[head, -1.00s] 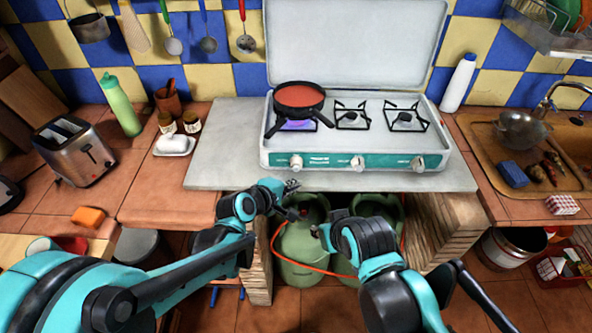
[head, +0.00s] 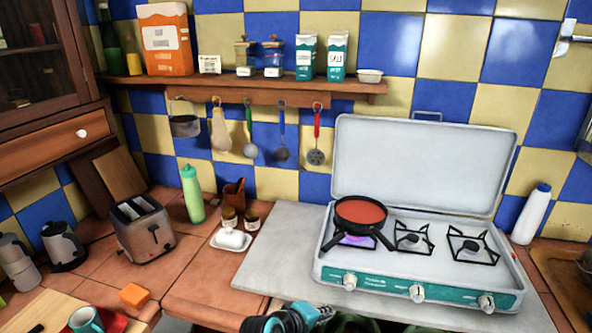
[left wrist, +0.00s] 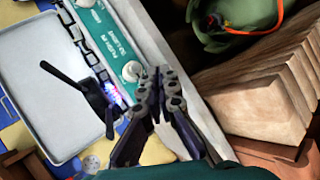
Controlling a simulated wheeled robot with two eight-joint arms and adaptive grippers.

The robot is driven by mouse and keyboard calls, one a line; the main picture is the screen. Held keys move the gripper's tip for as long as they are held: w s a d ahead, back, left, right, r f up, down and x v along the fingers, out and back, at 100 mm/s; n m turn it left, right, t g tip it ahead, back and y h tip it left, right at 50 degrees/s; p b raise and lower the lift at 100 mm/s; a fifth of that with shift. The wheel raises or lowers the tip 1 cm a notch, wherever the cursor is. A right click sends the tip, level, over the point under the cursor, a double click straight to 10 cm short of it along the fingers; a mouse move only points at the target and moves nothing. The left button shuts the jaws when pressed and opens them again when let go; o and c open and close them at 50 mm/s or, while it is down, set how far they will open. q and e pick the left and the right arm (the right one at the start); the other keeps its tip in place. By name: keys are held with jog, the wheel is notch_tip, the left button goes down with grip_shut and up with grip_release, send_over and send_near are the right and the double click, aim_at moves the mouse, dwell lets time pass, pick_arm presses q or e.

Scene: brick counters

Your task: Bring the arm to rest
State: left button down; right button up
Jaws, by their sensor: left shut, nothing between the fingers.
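My left gripper (head: 324,312) shows only in part at the bottom edge of the head view, in front of the grey counter slab. In the left wrist view the two dark fingers of my left gripper (left wrist: 158,80) meet at their tips, shut and empty. They are in front of the stove's teal knob panel, apart from the pan. The rest of the left arm is mostly cut off by the frame. My right gripper cannot be made out in either view.
A white camping stove (head: 335,262) stands on the grey slab (head: 275,235). A pan (head: 361,212) with red contents sits over a purple glow on its left burner. A toaster (head: 146,230), green bottle (head: 192,195) and butter dish (head: 231,240) stand to the left.

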pick_arm(q)
jog(key=s+a+m+y, duration=0.2)
jog(key=s+a, duration=0.3)
jog(key=a, duration=0.4)
jog(key=s+a+r+m+y, duration=0.1)
jog(key=s+a+m+y, duration=0.2)
jog(key=a, duration=0.6)
jog(key=s+a+r+m+y, duration=0.1)
jog(key=s+a+m+y, duration=0.1)
jog(key=s+a, duration=0.4)
jog(key=a, duration=0.3)
jog(key=shift+s+r+m+g+y, duration=0.15)
jog(key=shift+s+m+g+y, duration=0.15)
jog(key=shift+s+m, duration=0.1)
dwell(0.3)
